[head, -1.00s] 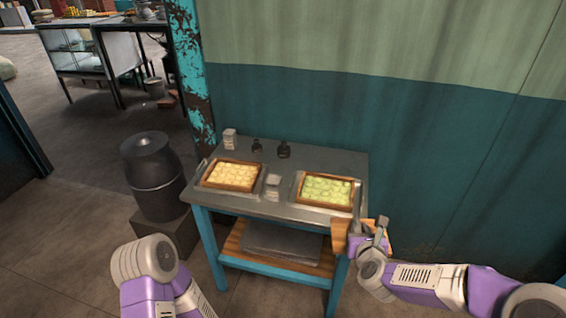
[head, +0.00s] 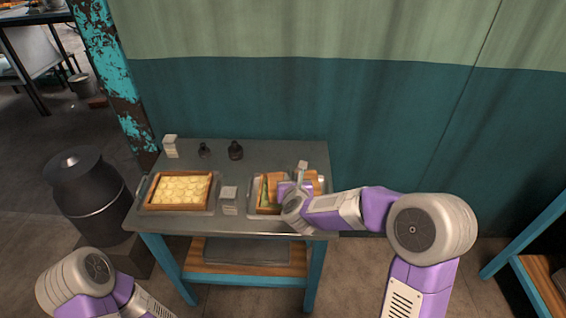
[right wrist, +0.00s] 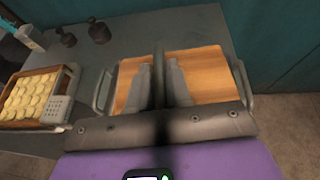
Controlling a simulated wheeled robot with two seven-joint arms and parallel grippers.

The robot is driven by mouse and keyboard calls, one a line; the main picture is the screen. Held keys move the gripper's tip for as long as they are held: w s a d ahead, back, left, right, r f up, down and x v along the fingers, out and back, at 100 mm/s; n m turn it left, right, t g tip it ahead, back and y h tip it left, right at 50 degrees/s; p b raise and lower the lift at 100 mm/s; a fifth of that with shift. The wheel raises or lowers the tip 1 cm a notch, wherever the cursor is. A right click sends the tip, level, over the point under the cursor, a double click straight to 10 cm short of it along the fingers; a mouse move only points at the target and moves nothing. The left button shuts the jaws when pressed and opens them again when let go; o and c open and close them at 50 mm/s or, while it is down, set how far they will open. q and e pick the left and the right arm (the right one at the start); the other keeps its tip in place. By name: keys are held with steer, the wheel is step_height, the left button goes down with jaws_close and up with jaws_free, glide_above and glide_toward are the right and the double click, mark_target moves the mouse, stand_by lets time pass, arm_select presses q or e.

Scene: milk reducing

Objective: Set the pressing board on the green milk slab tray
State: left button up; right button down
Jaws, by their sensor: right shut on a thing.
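The wooden pressing board (head: 310,179) is held by my right gripper (head: 300,178) over the green milk slab tray (head: 251,207) on the right side of the table. A strip of green slabs (head: 264,194) shows at the board's left; the board and my arm hide most of the tray. In the right wrist view, the fingers (right wrist: 161,88) grip the middle of the board (right wrist: 206,72), with the metal tray handle (right wrist: 244,85) beside it. I cannot tell whether the board touches the tray. My left arm shows at lower left, but its gripper is out of view.
A tray of pale yellow slabs (head: 147,200) lies on the left of the metal table (head: 272,154). A small grater-like block (head: 229,200) stands between the trays. Two dark weights (head: 235,150) and a white block (head: 170,146) stand at the back. A dark milk can (head: 85,195) is left of the table.

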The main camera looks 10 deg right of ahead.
steer(key=shift+m+h, duration=0.7)
steer(key=shift+h, duration=0.2)
steer(key=w+r, duration=0.1)
steer(key=w+a+r, duration=0.1)
steer(key=w, duration=0.1)
steer(key=shift+w+a, duration=0.15)
steer(key=shift+f+b, duration=0.95)
steer(key=shift+f, duration=0.95)
steer(key=shift+f+b, duration=0.75)
steer(key=shift+f, duration=0.1)
steer(key=shift+f+b, duration=0.55)
steer(key=shift+b, duration=0.15)
steer(key=shift+f+b, duration=0.2)
steer(key=shift+b, duration=0.85)
steer(key=c, duration=1)
jaws_free()
steer(key=shift+f, duration=0.1)
